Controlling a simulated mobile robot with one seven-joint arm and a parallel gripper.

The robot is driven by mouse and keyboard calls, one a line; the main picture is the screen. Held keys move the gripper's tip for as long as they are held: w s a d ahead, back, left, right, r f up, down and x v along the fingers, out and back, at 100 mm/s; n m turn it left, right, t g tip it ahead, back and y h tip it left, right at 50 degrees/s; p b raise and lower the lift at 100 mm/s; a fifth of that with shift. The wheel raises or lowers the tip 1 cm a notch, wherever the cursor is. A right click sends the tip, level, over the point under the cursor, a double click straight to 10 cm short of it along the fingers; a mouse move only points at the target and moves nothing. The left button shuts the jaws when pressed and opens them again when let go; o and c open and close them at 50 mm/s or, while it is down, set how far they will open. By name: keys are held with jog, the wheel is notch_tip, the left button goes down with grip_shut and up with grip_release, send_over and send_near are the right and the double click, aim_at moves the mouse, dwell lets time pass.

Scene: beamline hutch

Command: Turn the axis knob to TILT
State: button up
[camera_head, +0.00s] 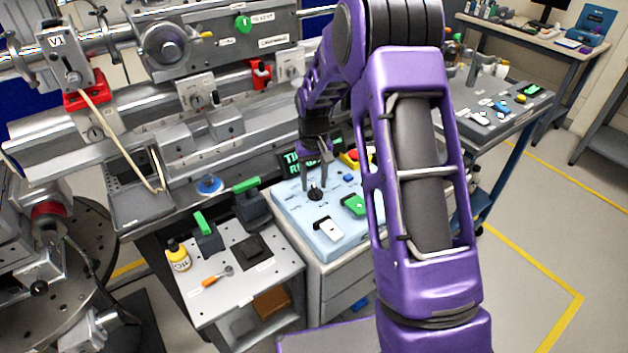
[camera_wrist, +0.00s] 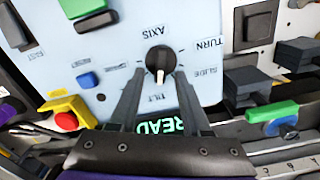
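The axis knob (camera_wrist: 160,59) is a round black knob on a pale blue control panel (camera_wrist: 112,50). Its white pointer points down in the wrist view, at the label TILT (camera_wrist: 157,97). My gripper (camera_wrist: 159,73) is open, with one finger on each side of the pointer end and a gap showing between fingers and knob. In the head view my gripper (camera_head: 315,184) is right over the knob (camera_head: 315,195). A dark display (camera_wrist: 160,126) shows green text, READ, partly hidden by my gripper.
Metal beamline rails (camera_head: 160,115) run behind.

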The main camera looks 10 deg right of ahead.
aim_at(314, 185)
notch_tip(314, 185, up, 17)
jog(key=p, duration=0.1)
jog(key=shift+r, duration=0.2)
dwell(0.3)
